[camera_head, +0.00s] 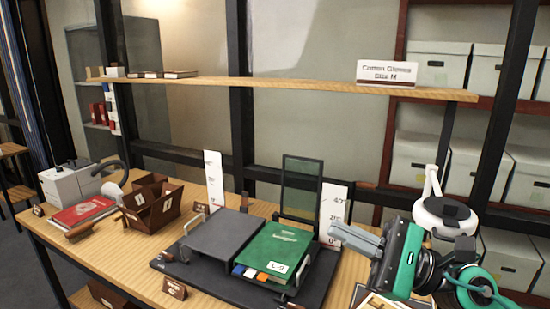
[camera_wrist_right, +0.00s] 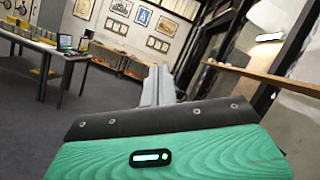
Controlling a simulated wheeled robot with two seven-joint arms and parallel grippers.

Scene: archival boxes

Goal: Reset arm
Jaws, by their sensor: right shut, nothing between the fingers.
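My right gripper (camera_head: 345,238) comes in from the right in the head view, with a green body and grey fingers. The fingers are together and empty, pointing left above the right part of the table. It is apart from the green book (camera_head: 274,250), which lies on the dark mat to its left. In the right wrist view the closed grey fingers (camera_wrist_right: 157,86) point out into the room, with nothing between them. My left gripper is in neither view.
The wooden table (camera_head: 120,262) holds a grey platform (camera_head: 222,236), brown boxes (camera_head: 152,203), a red book (camera_head: 84,212) and upright white scales (camera_head: 213,178). A wooden shelf (camera_head: 300,86) crosses above. A white lamp-like device (camera_head: 446,212) stands close behind my right gripper.

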